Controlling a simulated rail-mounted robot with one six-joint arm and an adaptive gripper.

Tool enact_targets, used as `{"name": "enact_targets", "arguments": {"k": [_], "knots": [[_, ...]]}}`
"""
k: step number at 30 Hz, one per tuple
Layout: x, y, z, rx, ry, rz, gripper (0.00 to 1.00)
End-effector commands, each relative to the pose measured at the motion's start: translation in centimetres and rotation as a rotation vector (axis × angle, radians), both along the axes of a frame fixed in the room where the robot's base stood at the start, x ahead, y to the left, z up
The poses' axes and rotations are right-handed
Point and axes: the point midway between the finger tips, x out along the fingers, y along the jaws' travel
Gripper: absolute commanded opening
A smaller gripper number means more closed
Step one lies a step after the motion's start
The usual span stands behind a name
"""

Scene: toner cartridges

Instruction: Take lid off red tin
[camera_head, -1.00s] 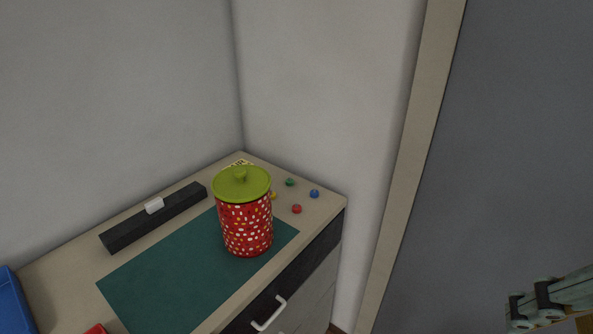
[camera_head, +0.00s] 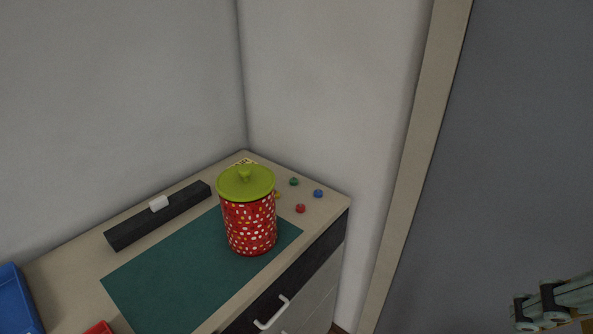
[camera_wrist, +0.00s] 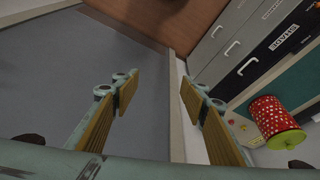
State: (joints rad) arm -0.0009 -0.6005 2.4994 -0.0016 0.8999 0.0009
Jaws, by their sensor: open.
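A red tin (camera_head: 249,226) with white and coloured spots stands upright on a dark green mat (camera_head: 175,273) near the right end of the cabinet top. A yellow-green lid (camera_head: 245,183) with a round knob sits on the tin. In the wrist view the tin (camera_wrist: 267,117) and its lid (camera_wrist: 286,140) are at the right edge. My gripper (camera_wrist: 155,85) is open and empty, its two yellow-padded fingers apart, away from the tin and off to its left in the wrist view. In the head view only part of my gripper shows at the bottom right corner.
Small red (camera_head: 300,208), blue (camera_head: 318,193) and green (camera_head: 294,182) pieces lie right of the tin. A blue container (camera_head: 18,300) stands at left. Drawer handles (camera_head: 271,312) stick out in front.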

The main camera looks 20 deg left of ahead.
Motion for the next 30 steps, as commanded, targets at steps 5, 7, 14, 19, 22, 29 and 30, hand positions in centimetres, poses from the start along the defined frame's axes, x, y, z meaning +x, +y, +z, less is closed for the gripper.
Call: {"name": "enact_targets", "arguments": {"k": [5,7,14,19,22,29,30], "knots": [[0.0,0.0,0.0,0.0,0.0,0.0,0.56],[0.0,0.0,0.0,0.0,0.0,0.0,0.63],[0.0,0.0,0.0,0.0,0.0,0.0,0.84],[0.0,0.0,0.0,0.0,0.0,0.0,0.93],[0.0,0.0,0.0,0.0,0.0,0.0,0.93],[0.16,0.05,0.16,0.0,0.001,0.004,0.93],[0.29,0.08,0.29,-0.002,0.002,0.008,0.93]]}}
